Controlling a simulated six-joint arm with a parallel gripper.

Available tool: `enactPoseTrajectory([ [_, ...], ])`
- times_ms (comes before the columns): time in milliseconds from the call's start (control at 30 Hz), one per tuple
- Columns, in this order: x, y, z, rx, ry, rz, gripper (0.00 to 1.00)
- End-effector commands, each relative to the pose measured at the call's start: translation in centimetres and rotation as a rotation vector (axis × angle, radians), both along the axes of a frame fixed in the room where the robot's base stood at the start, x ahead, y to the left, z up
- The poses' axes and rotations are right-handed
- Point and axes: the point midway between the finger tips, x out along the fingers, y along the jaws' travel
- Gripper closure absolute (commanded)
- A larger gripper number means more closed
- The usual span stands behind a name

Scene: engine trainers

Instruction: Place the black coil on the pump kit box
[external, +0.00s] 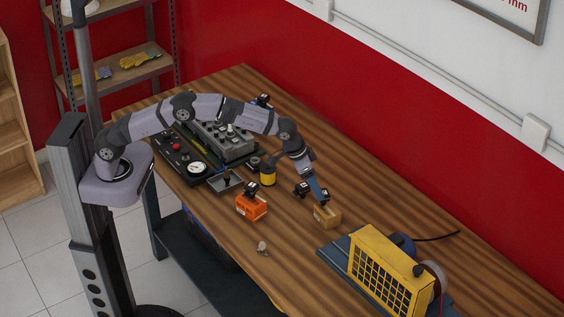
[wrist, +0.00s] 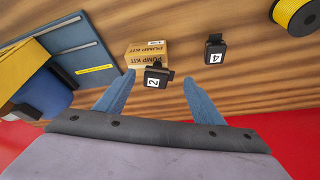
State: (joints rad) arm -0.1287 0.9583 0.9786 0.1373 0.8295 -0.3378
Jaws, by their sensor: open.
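The pump kit box (external: 327,217) is a small tan carton on the wooden table; its printed lettering shows in the wrist view (wrist: 147,51). A black coil marked 2 (wrist: 157,78) overlaps the box's edge in the wrist view and appears to sit at its top; exact contact is unclear. My gripper (external: 322,195) is low over the box in the external view. In the wrist view its blue fingers (wrist: 158,80) are open, one on each side of this coil, with gaps visible. Another black coil, marked 4 (wrist: 215,50), stands beside the box.
An orange box (external: 252,208) with a black piece on top stands left of the carton. A yellow spool (external: 267,175) is behind it. A yellow-grilled engine unit (external: 385,275) stands to the right, and a control panel (external: 195,165) at the left.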

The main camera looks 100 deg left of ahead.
Motion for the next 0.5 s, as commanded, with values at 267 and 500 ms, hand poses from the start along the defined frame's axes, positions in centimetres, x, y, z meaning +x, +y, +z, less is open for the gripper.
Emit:
enactPoseTrajectory([
  [267, -1.6, -0.8, 4.4, 0.0, -0.004, -0.001, 0.38],
  [500, -2.6, -1.1, 6.7, 0.0, -0.001, 0.0, 0.38],
])
